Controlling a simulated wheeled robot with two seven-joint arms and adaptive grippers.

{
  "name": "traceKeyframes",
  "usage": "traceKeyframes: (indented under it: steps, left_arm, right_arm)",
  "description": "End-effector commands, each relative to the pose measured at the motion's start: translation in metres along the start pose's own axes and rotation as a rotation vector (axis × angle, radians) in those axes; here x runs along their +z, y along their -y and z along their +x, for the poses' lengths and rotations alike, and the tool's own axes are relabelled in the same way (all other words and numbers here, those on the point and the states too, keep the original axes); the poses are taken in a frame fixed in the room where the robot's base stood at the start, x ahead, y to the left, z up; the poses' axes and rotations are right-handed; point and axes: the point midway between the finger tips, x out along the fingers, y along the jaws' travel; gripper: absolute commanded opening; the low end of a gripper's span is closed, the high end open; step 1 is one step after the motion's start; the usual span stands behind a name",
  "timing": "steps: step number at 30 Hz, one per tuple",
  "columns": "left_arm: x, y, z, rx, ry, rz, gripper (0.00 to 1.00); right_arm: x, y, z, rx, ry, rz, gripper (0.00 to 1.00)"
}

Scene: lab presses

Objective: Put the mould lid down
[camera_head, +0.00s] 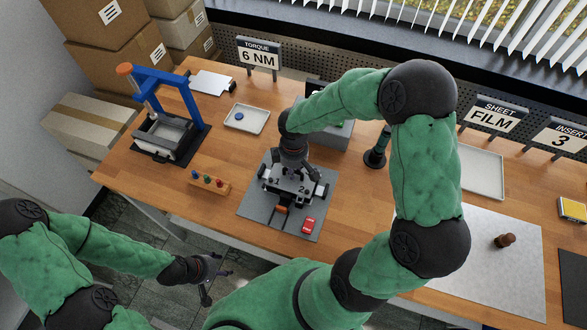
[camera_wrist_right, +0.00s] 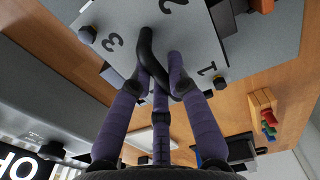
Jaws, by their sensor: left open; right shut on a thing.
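The mould lid (camera_head: 291,187) is a grey plate marked with numbers, over the grey mat (camera_head: 254,212) at the middle of the bench. In the right wrist view the lid (camera_wrist_right: 196,45) shows the numbers 1, 2 and 3, dark knobs at its edges and a curved black handle (camera_wrist_right: 146,48). My right gripper (camera_head: 290,168) is shut on that handle, with its fingers (camera_wrist_right: 160,88) around it. I cannot tell whether the lid touches what is beneath it. My left gripper (camera_head: 216,274) is open and empty, off the bench's front edge.
A blue-framed press (camera_head: 188,98) stands at the left. A small rack with coloured knobs (camera_head: 208,182) and a red object (camera_head: 308,225) are near the lid. A white tray (camera_head: 262,126) lies behind. A brown stamp-like object (camera_head: 505,240) stands on a pale sheet (camera_head: 470,275) at right.

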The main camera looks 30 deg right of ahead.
Motion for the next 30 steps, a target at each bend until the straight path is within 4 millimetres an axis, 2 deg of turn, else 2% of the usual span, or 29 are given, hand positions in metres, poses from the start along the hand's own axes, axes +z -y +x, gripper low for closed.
traceKeyframes:
  steps: [4,5,7,20,24,30]
  left_arm:
    - [0.0,0.001,0.001,0.0,0.0,0.0,0.6]
    - [0.0,0.0,0.001,0.0,0.0,0.0,0.6]
    - [0.0,0.0,0.001,0.0,0.0,0.0,0.6]
    - [0.0,-0.001,-0.002,0.0,0.0,0.0,0.6]
    - [0.001,-0.004,-0.013,0.0,0.0,0.0,0.6]
    - [0.001,-0.006,-0.018,0.0,0.0,0.0,0.6]
  right_arm:
    - [0.0,-0.001,0.001,0.001,-0.001,0.001,0.0]
    - [0.0,0.0,0.002,0.0,0.0,0.0,0.2]
    - [0.0,0.0,0.002,0.0,0.0,0.0,0.4]
    - [0.0,0.0,-0.003,0.0,0.0,0.0,0.41]
    - [0.0,0.0,-0.016,0.001,-0.001,0.0,0.41]
    - [-0.001,-0.001,-0.057,0.004,-0.004,0.001,0.41]
